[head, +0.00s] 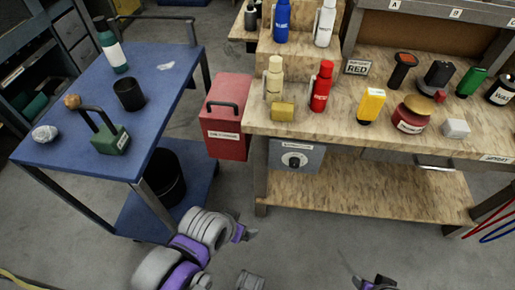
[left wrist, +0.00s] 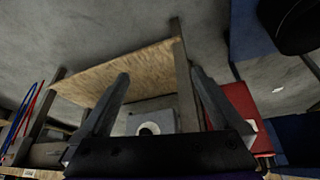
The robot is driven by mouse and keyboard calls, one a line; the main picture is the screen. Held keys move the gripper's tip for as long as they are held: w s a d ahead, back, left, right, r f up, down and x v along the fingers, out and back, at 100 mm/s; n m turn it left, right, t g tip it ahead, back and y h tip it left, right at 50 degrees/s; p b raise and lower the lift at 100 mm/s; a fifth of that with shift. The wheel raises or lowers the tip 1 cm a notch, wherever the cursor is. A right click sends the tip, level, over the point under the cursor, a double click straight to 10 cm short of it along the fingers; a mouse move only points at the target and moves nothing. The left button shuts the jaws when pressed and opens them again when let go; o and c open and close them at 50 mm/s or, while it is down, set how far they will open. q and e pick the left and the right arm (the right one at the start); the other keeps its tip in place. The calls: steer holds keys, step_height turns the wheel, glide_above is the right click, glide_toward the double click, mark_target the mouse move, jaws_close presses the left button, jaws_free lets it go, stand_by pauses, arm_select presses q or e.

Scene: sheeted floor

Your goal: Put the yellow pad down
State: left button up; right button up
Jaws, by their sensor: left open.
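A small yellow pad (head: 282,111) lies on the wooden workbench (head: 340,142) close to its front left edge, in front of a beige bottle. No gripper touches it. My left gripper (head: 246,234) is low, in front of the bench and below its top. In the left wrist view my left gripper (left wrist: 158,90) has its fingers wide apart with nothing between them. My right gripper (head: 376,282) shows only partly at the bottom edge of the head view, away from the bench; its jaw opening is unclear.
A beige bottle (head: 273,78) and a red bottle (head: 321,86) stand near the pad. A yellow container (head: 371,105) is farther right. A red box (head: 228,118) is beside the bench's left end. A grey box with a dial (head: 296,157) hangs under the top. A blue cart (head: 75,142) stands left.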

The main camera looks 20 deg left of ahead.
arm_select(q)
steer(key=w+d+r+m+t+h, duration=0.25)
steer(key=w+d+r, duration=0.2)
steer(key=w, duration=0.25)
steer(key=n+t+y, duration=0.6)
steer(key=t+y, duration=0.2)
steer(key=t, duration=0.2)
glide_toward(282, 111)
steer(key=w, duration=0.2)
steer(key=x, duration=0.4)
steer(key=shift+w+a, duration=0.1)
steer(key=shift+w, duration=0.2)
steer(key=shift+a+b+x, duration=0.1)
steer(key=shift+b+x, duration=0.2)
steer(key=shift+x, duration=1.05)
steer(key=shift+a+b+x, duration=0.15)
steer(key=shift+b+x, duration=0.1)
steer(key=shift+x, duration=1.1)
steer(key=shift+s, duration=0.15)
steer(key=c, duration=1.4)
